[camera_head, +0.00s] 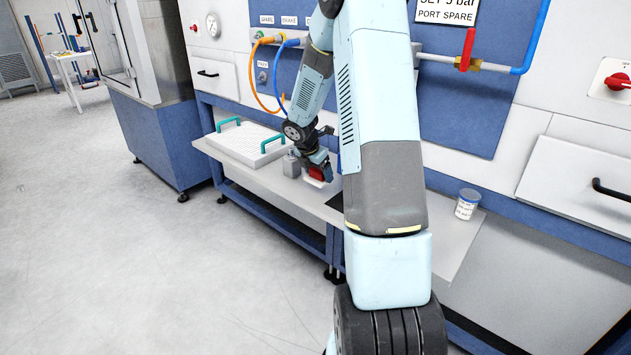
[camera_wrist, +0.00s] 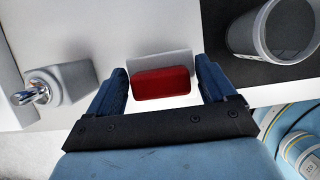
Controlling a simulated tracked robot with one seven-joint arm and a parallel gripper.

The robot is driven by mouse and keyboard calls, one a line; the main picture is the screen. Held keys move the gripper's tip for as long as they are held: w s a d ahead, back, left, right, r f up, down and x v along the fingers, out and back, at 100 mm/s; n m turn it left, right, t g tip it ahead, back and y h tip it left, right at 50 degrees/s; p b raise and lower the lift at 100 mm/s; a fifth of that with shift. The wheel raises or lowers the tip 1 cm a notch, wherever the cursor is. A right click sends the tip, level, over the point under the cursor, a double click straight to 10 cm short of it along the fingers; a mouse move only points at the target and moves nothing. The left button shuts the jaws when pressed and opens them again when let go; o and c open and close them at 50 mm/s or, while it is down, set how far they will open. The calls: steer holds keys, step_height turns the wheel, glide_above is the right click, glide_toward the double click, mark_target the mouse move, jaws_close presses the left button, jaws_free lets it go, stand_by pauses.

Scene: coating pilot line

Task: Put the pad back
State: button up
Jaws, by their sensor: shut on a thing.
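The pad (camera_wrist: 160,83) is a red block with a white part showing behind it; in the wrist view it sits between my two fingers. My gripper (camera_wrist: 161,68) is shut on it. In the head view the red of the pad (camera_head: 316,173) shows at the end of my arm, low over the bench, with a pale edge below it. I cannot tell whether its underside touches the bench top. My gripper (camera_head: 318,166) is partly hidden by its own wrist there.
A white tray with teal handles (camera_head: 240,147) lies further left. A dark mat (camera_wrist: 238,72) with an open cup (camera_wrist: 272,42) is on the right. A labelled jar (camera_head: 466,205) stands further right.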

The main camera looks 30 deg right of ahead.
mark_target(317, 179)
steer(key=shift+w+f, duration=0.15)
steer(key=shift+f, duration=0.75)
steer(key=shift+w+f, duration=0.1)
steer(key=shift+f, duration=0.8)
steer(key=o, duration=0.9)
steer(key=shift+f, duration=0.1)
